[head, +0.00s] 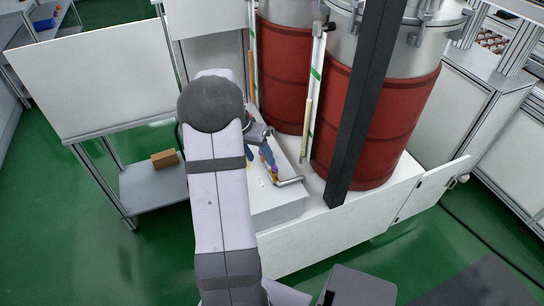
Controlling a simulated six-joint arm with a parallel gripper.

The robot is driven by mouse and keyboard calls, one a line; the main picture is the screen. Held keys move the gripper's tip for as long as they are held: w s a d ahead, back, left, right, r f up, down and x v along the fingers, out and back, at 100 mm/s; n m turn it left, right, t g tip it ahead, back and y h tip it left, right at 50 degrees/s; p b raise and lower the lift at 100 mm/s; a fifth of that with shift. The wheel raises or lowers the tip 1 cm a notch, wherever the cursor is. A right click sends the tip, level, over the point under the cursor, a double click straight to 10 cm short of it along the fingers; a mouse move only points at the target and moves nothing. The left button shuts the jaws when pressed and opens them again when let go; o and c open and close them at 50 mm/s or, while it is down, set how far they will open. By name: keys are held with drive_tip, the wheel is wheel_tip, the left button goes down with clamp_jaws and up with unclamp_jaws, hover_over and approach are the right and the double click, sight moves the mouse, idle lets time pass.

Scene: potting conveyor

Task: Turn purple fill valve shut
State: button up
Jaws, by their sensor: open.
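The purple fill valve (273,168) is a small purple part on the brass and grey pipework on top of the white cabinet, just right of my arm. My gripper (258,154) is beyond my grey arm, above the cabinet top and close to the left of the valve. Its jaws are open and partly hidden by the arm. I see nothing held in them. The valve's handle is too small to read its angle, and I cannot tell whether a finger touches it.
Two red-jacketed drums (372,125) stand behind and right of the valve. A dark upright post (362,110) rises in front of them. A bent metal pipe (290,182) leaves the valve. A shelf (150,195) with a brown box (165,158) stands at left.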

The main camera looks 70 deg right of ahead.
drive_tip(key=shift+s+d+r+m+g, duration=0.1)
drive_tip(key=shift+s+d+r+m, duration=0.15)
drive_tip(key=shift+m, duration=1.2)
drive_tip(key=shift+s+d+r+m+g, duration=0.1)
drive_tip(key=shift+d+r+m, duration=0.15)
drive_tip(key=shift+m, duration=1.15)
drive_tip(key=shift+s+d+r+m+g, duration=0.1)
drive_tip(key=shift+s+d+r+m, duration=0.2)
drive_tip(key=shift+m, duration=1.15)
drive_tip(key=shift+a, duration=0.1)
drive_tip(key=shift+p+x, duration=1.1)
drive_tip(key=shift+x, duration=2.5)
drive_tip(key=shift+w, duration=0.1)
drive_tip(key=c, duration=1)
